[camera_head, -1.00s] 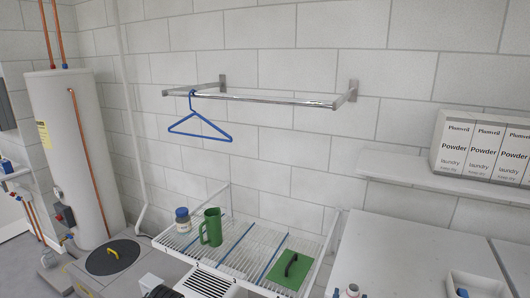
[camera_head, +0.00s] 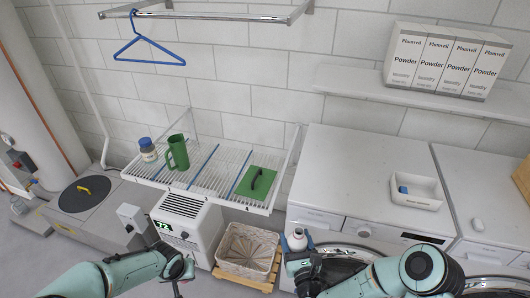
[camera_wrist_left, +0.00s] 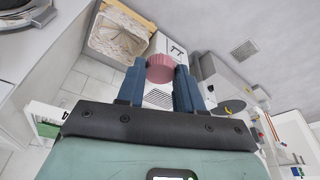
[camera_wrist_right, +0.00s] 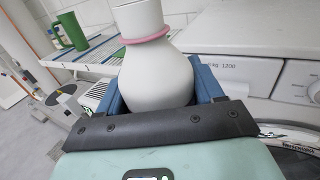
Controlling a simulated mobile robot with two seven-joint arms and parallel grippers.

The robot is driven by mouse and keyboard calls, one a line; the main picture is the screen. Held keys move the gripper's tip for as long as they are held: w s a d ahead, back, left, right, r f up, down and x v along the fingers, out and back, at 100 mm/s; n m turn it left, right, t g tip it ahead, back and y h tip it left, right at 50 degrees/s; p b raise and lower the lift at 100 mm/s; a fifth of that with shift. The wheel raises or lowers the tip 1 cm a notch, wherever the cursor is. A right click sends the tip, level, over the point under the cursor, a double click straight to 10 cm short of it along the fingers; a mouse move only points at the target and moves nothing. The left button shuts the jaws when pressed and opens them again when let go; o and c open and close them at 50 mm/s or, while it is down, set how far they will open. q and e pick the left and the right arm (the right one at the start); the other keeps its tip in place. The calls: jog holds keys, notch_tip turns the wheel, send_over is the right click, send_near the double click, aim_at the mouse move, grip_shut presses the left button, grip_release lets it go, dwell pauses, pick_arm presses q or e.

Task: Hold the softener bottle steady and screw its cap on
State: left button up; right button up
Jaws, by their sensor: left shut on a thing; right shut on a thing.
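The softener bottle (camera_head: 298,240) is white and round-bodied. In the right wrist view the bottle (camera_wrist_right: 155,75) fills the space between the fingers, with a pink ring around its neck and an open-looking top cut off by the frame edge. My right gripper (camera_head: 298,252) is shut on its body and holds it in front of the washing machine. The pink ribbed cap (camera_wrist_left: 160,68) is between the blue fingertips of my left gripper (camera_wrist_left: 160,80), which is shut on it. In the head view my left gripper (camera_head: 180,272) is left of the bottle and apart from it; the cap is not clear there.
A wire shelf (camera_head: 205,170) holds a jar (camera_head: 148,150), a green jug (camera_head: 178,152) and a green board (camera_head: 257,183). Below are a white appliance (camera_head: 188,222) and a lined basket (camera_head: 248,250). Washing machines (camera_head: 350,180) stand right, with a white tray (camera_head: 416,191) on top.

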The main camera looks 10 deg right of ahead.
jog(key=shift+a, duration=0.1)
jog(key=w+a+f+n+g+y, duration=0.1)
jog(key=a+f+n+g+y, duration=0.1)
jog(key=a+n+y, duration=0.2)
jog(key=w+a+f+n+g+y, duration=0.1)
jog(key=a+n+g+y, duration=0.1)
jog(key=a+n+y, duration=0.2)
jog(key=a+y, duration=0.3)
jog(key=a, duration=0.2)
jog(key=shift+a+f+y, duration=0.2)
jog(key=shift+f+y, duration=0.1)
jog(key=shift+f, duration=0.1)
pick_arm(q)
jog(key=w+d+r, duration=0.2)
jog(key=d+r, duration=0.6)
jog(key=d, duration=0.3)
jog(key=w+d+r+m, duration=0.1)
jog(key=w+d+r, duration=0.1)
jog(key=d+r, duration=0.7)
jog(key=shift+d+r+m+h, duration=0.25)
jog(key=shift+d+m+h, duration=0.05)
jog(key=shift+d, duration=0.8)
jog(key=shift+s+x, duration=0.2)
jog(key=shift+x, duration=0.8)
jog(key=shift+s+x, duration=0.2)
jog(key=shift+x, duration=0.8)
